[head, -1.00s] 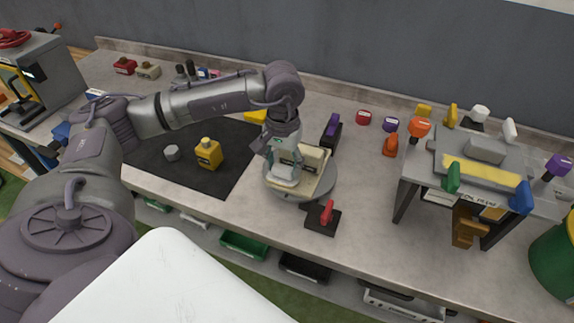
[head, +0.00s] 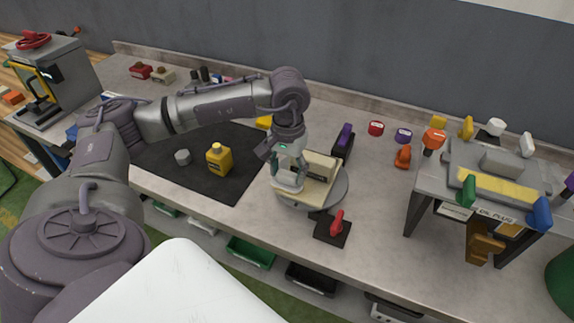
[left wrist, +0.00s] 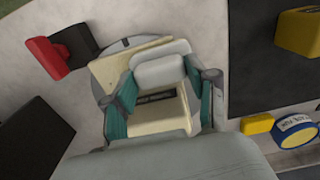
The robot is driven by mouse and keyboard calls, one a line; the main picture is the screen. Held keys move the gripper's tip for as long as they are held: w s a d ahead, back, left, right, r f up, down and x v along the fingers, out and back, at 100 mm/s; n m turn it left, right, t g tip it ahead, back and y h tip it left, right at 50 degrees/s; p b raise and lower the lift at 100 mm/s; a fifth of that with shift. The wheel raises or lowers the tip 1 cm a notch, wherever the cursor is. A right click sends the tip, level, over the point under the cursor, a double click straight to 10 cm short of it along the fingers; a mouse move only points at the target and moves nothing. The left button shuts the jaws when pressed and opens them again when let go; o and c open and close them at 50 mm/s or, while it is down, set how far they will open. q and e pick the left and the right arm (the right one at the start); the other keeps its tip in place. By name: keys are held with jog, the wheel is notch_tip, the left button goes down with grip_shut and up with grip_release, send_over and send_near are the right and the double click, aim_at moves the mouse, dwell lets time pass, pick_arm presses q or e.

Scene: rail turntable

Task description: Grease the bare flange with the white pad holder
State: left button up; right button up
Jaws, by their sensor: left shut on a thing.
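My left gripper (head: 288,178) is shut on the white pad holder (left wrist: 160,70), a pale rounded piece between its teal fingers in the left wrist view. It is low over a cream rail piece (head: 322,166), which has an upright block and a flat base plate. The rail piece sits on the round grey turntable (head: 338,192). The pad holder is at the left side of the block; whether it touches the flange is hidden by the gripper. A dark label shows on the cream block in the left wrist view (left wrist: 155,97). My right gripper is not in view.
A red-handled clamp (head: 337,222) stands just in front of the turntable, and a purple-topped dark block (head: 344,140) behind it. A yellow bottle (head: 219,160) and a grey cylinder (head: 182,157) stand on the black mat (head: 160,165). A grey tool stand (head: 487,153) is on the right.

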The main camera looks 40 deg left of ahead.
pick_arm(q)
jog(key=shift+w+d+f, duration=0.1)
jog(key=shift+d, duration=0.8)
jog(key=shift+d, duration=0.1)
jog(key=shift+d, duration=0.2)
jog(key=shift+w+d, duration=0.3)
jog(key=shift+d, duration=0.35)
jog(key=shift+b, duration=0.3)
jog(key=shift+w+d, duration=0.3)
jog(key=shift+d, duration=0.6)
jog(key=shift+w+d+b, duration=0.2)
jog(key=shift+d+b, duration=0.2)
jog(key=shift+d, duration=0.6)
